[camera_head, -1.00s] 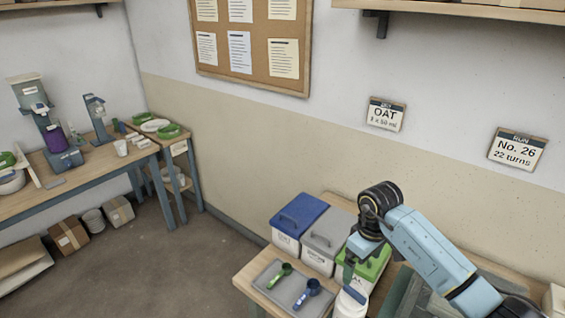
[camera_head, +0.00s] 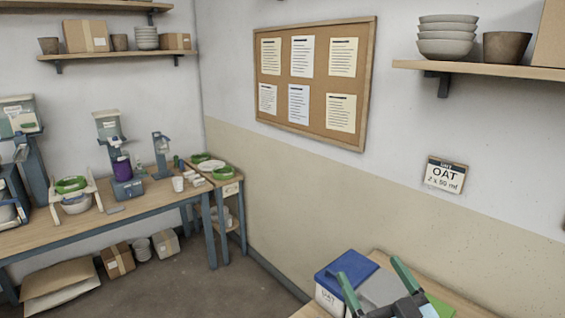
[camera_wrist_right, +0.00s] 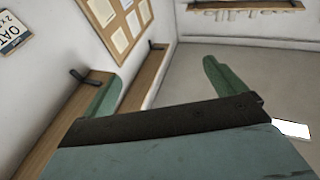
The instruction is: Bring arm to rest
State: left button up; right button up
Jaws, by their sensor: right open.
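My right gripper (camera_head: 374,281) shows at the bottom right of the head view, its two green fingers spread apart with nothing between them. It is in front of the bucket table, seen over the grey-lidded bucket. In the right wrist view the fingers (camera_wrist_right: 160,85) are also wide apart and empty, with wall and floor beyond. The blue-lidded bucket (camera_head: 345,268) stands just left of the gripper. A bit of a green lid (camera_head: 440,306) shows to its right. My left gripper is in neither view.
A long bench (camera_head: 110,222) with dispensers, a purple container and green-rimmed bowls stands at the left. Cardboard boxes (camera_head: 118,260) lie under it. Shelves (camera_head: 490,70) and a notice board (camera_head: 315,85) are on the walls. The floor between the tables is clear.

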jog(key=s+d+f+m+g+h, duration=0.6)
jog(key=s+d+f+g+h, duration=0.3)
jog(key=f, duration=0.4)
jog(key=s+a+f+n+g+y, duration=0.15)
jog(key=s+f+g, duration=0.25)
jog(key=s, duration=0.5)
jog(key=s+a+f+n+g+y, duration=0.1)
jog(key=s+a+f+n+g, duration=0.2)
jog(key=s, duration=0.5)
notch_tip(320, 180, down, 35)
jog(key=s+g+b, duration=0.2)
jog(key=b, duration=0.8)
jog(key=s+d+f+b, duration=0.2)
jog(key=s+f+b, duration=0.1)
jog(key=s+f, duration=0.5)
jog(key=s+d+f+g+b, duration=0.1)
jog(key=s+f+b, duration=0.3)
jog(key=s+f, duration=0.4)
notch_tip(320, 180, down, 6)
jog(key=shift+d+f, duration=0.2)
jog(key=shift+d, duration=0.15)
